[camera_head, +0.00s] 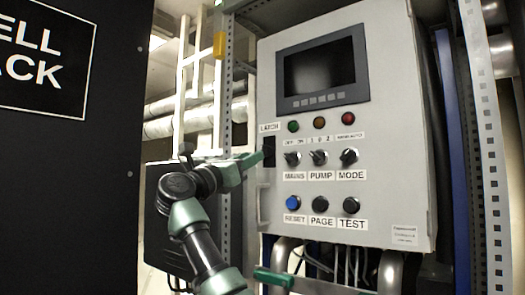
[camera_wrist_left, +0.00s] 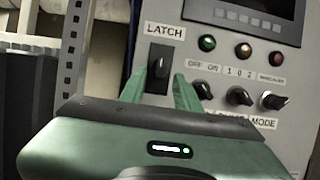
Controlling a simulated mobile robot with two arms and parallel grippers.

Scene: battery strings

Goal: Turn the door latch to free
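The door latch (camera_wrist_left: 158,56) is a black turn knob on a dark plate under the LATCH label, at the left edge of the grey cabinet door. In the head view the latch (camera_head: 269,146) is partly hidden by my left gripper (camera_head: 254,160), which comes in from the left. In the left wrist view the green fingertips of my left gripper (camera_wrist_left: 160,82) stand apart, one on each side of the latch's lower part. I cannot tell whether they touch it.
The grey cabinet door (camera_head: 400,150) carries a dark screen (camera_head: 320,67), lamps, several knobs and push buttons right of the latch. A pale door handle (camera_head: 263,207) sits below the latch. A perforated metal post (camera_head: 226,150) stands close left. Cables and pipes (camera_head: 390,270) run underneath.

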